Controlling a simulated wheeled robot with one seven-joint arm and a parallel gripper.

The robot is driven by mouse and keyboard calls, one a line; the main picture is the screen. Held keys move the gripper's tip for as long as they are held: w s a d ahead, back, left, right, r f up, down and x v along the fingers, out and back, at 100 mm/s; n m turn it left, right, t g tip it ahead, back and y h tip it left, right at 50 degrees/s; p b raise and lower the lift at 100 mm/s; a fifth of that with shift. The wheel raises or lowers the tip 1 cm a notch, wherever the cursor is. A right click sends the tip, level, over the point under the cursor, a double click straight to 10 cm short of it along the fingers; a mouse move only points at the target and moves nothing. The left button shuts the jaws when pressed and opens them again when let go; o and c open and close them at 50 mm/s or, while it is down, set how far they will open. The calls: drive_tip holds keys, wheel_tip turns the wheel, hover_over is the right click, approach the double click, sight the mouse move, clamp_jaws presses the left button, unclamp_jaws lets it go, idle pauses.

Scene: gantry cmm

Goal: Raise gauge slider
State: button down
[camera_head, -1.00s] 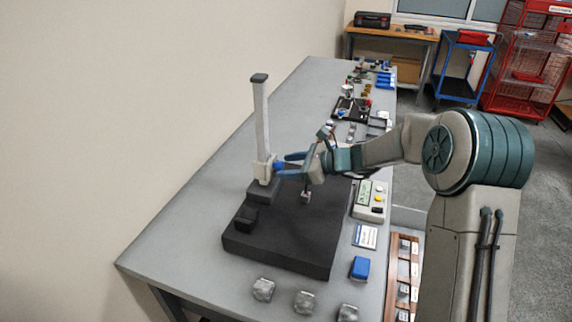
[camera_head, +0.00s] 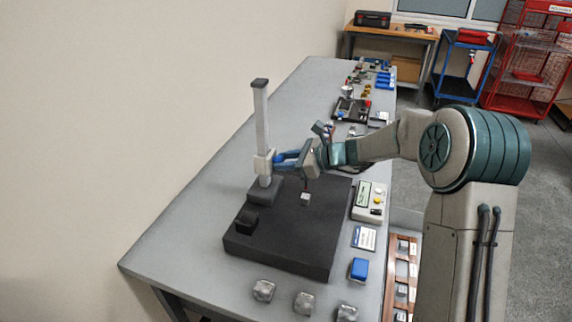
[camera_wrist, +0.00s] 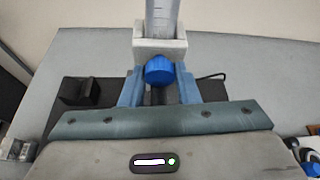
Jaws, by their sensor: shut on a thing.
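The height gauge's pale column (camera_head: 261,115) stands upright on a dark base (camera_head: 264,189) at the back of the black plate. The light slider (camera_head: 263,163) sits around the lower part of the column, above the base. My gripper (camera_head: 279,160) has its blue fingers at the slider's right side. In the wrist view, the slider (camera_wrist: 160,50) shows at the top with the scaled column (camera_wrist: 162,15) through it. A blue knob (camera_wrist: 160,70) on its front lies between the fingers of my gripper (camera_wrist: 160,86), which is shut on it.
The black plate (camera_head: 275,252) carries a black block (camera_head: 246,220) and a small metal cube (camera_head: 305,199). A display box (camera_head: 369,201), a blue block (camera_head: 359,268) and several grey cubes (camera_head: 304,303) lie around it. The table's left side (camera_head: 190,200) is clear.

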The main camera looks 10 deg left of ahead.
wheel_tip(320, 180, up, 11)
drive_tip(key=p, duration=0.5)
drive_tip(key=shift+r, duration=0.15)
drive_tip(key=c, duration=1.1)
unclamp_jaws()
drive_tip(key=shift+d, duration=0.15)
drive_tip(key=b+v, duration=0.2)
drive_tip(key=v, duration=1.1)
drive_tip(key=shift+d+r+b, duration=0.1)
drive_tip(key=shift+d+b, duration=0.15)
drive_tip(key=shift+b, duration=0.05)
